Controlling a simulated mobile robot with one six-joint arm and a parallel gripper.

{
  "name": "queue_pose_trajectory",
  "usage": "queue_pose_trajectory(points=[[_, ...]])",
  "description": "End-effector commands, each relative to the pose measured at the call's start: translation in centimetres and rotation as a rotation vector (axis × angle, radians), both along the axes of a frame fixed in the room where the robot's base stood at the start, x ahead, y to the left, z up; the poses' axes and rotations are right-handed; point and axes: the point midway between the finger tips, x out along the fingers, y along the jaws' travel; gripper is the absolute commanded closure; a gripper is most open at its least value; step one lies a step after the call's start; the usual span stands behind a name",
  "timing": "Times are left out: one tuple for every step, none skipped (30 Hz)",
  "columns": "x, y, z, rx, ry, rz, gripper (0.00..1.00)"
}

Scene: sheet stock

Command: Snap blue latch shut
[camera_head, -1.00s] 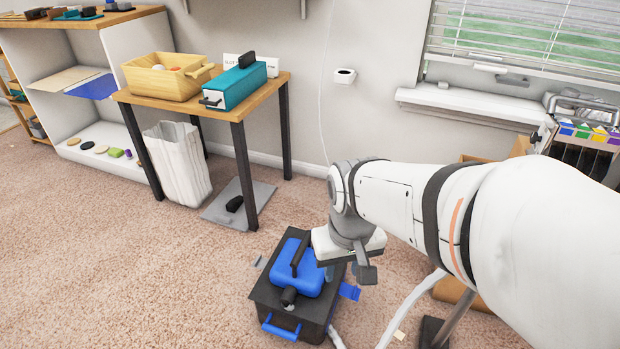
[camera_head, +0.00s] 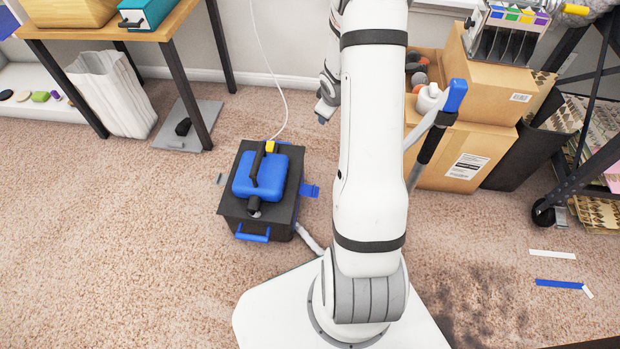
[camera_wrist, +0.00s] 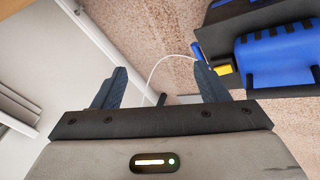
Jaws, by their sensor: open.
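A black box (camera_head: 228,203) stands on the carpet, with a blue moulded part (camera_head: 275,178) and a black handle on its top. A blue tab (camera_head: 310,190), which looks like the latch, sticks out from its right side. A blue bar handle (camera_head: 252,237) is on its front, and a yellow piece (camera_head: 271,147) is at its back edge. In the wrist view the box (camera_wrist: 225,32) is at the upper right; the tab cannot be made out there. My gripper (camera_wrist: 160,88) is open and empty, apart from the box.
A white cord runs down from the wall to the box. A pale hose lies at its front right. Cardboard boxes (camera_head: 465,150) with a blue-handled tool (camera_head: 455,95) stand to the right. A table with a white bag (camera_head: 110,95) is at the left.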

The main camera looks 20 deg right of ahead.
Motion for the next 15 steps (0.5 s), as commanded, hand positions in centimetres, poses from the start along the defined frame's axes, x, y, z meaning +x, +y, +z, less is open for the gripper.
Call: queue_pose_trajectory(points=[[0.1,-0.6,-2.3,0.040,0.010,0.043,0.33],[0.3,-0.9,-3.5,0.054,0.006,0.075,0.33],[0.4,-1.3,-5.2,0.074,0.000,0.116,0.33],[0.4,-1.5,-6.4,0.090,-0.004,0.147,0.33],[0.3,-1.7,-7.7,0.110,-0.010,0.176,0.33],[0.1,-1.8,-9.4,0.138,-0.016,0.218,0.33],[-0.2,-1.8,-10.7,0.161,-0.020,0.247,0.33],[-0.5,-1.7,-11.9,0.187,-0.025,0.277,0.33],[-1.1,-1.6,-13.6,0.224,-0.032,0.315,0.33],[-1.6,-1.4,-14.8,0.254,-0.037,0.343,0.33],[-2.2,-1.1,-16.0,0.284,-0.043,0.369,0.33],[-3.0,-0.7,-17.4,0.325,-0.051,0.403,0.33],[-3.6,-0.3,-18.4,0.356,-0.057,0.428,0.33],[-4.3,0.0,-19.3,0.386,-0.064,0.449,0.33],[-5.2,0.5,-20.4,0.426,-0.072,0.475,0.33]])
